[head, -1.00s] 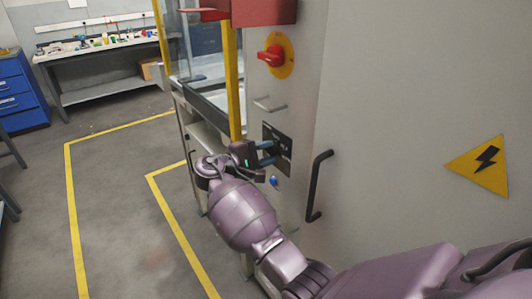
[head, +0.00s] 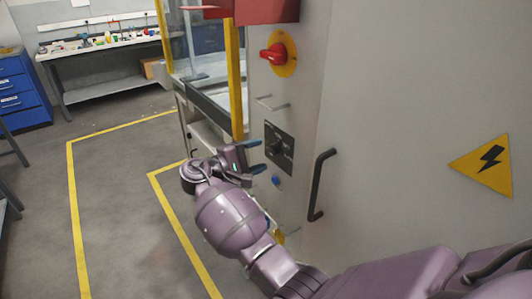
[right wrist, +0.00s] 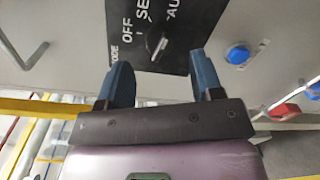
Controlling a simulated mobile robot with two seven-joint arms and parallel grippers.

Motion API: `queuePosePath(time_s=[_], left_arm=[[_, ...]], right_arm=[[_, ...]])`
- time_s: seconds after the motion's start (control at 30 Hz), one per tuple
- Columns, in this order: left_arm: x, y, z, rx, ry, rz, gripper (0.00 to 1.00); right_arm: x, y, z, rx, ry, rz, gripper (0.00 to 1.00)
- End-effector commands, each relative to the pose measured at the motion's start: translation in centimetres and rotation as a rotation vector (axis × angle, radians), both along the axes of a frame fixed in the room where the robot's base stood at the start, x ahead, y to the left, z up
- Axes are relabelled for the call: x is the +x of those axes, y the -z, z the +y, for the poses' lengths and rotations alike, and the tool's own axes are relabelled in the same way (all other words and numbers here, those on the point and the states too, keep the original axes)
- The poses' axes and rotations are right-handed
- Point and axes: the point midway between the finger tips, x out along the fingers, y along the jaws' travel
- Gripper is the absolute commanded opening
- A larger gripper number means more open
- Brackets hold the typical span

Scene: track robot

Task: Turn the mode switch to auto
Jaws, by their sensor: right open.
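The mode switch is a dark knob (right wrist: 156,42) on a black plate (head: 279,148) on the grey cabinet front. In the right wrist view the plate carries the letters OFF, SE and AU, with the last words cut off by the top edge. The knob's light mark seems to lean toward the upper right, the AU side, but is small. My right gripper (head: 256,156) is open and empty, its two blue fingertips apart in front of the plate. In the right wrist view the gripper (right wrist: 161,72) has the knob beyond and between its fingertips, apart from them. My left gripper is out of view.
A blue button (head: 276,181) sits below the plate; a red rotary handle (head: 272,53) on a yellow disc is above. A small metal handle (head: 268,103) and a long dark door handle (head: 321,184) project nearby. A yellow post (head: 237,80) stands to the left.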

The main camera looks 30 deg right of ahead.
Motion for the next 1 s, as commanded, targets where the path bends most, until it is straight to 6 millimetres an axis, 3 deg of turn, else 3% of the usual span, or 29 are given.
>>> queuePosePath(time_s=[0.2, 0.4, 1.0], left_arm=[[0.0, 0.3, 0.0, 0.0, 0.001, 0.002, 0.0], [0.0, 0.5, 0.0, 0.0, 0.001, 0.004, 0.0], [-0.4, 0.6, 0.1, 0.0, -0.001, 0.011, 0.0]], right_arm=[[-0.4, 0.0, 4.1, 0.001, -0.002, 0.002, 0.6], [-0.6, -0.2, 6.3, 0.0, -0.001, 0.001, 0.6], [-0.7, -0.2, 7.0, 0.0, 0.0, -0.001, 0.6]])
